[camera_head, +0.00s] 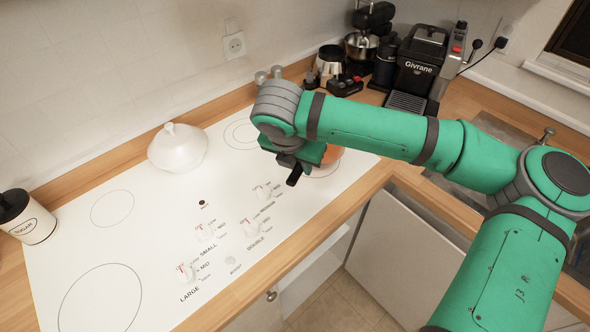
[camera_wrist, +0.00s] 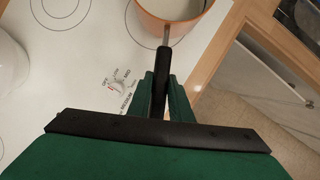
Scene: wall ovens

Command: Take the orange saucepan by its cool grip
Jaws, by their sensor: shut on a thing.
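The orange saucepan (camera_head: 331,155) is mostly hidden behind my gripper in the head view, at the right end of the white cooktop. In the wrist view the saucepan (camera_wrist: 153,24) is at the top, with a pale inside and a metal stem leading to its black handle (camera_wrist: 159,88). My gripper (camera_wrist: 164,90) has its green fingers shut on the black handle, one on each side. In the head view my gripper (camera_head: 299,168) is over the cooktop, with the dark handle end showing below it. Whether the pan rests on the cooktop is unclear.
The white cooktop (camera_head: 150,240) has several knobs along its front. A white lidded pot (camera_head: 178,148) stands on it. A sugar canister (camera_head: 27,217) is at the far left. A coffee machine (camera_head: 418,66) and other appliances stand at the back right. The cooktop's middle is clear.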

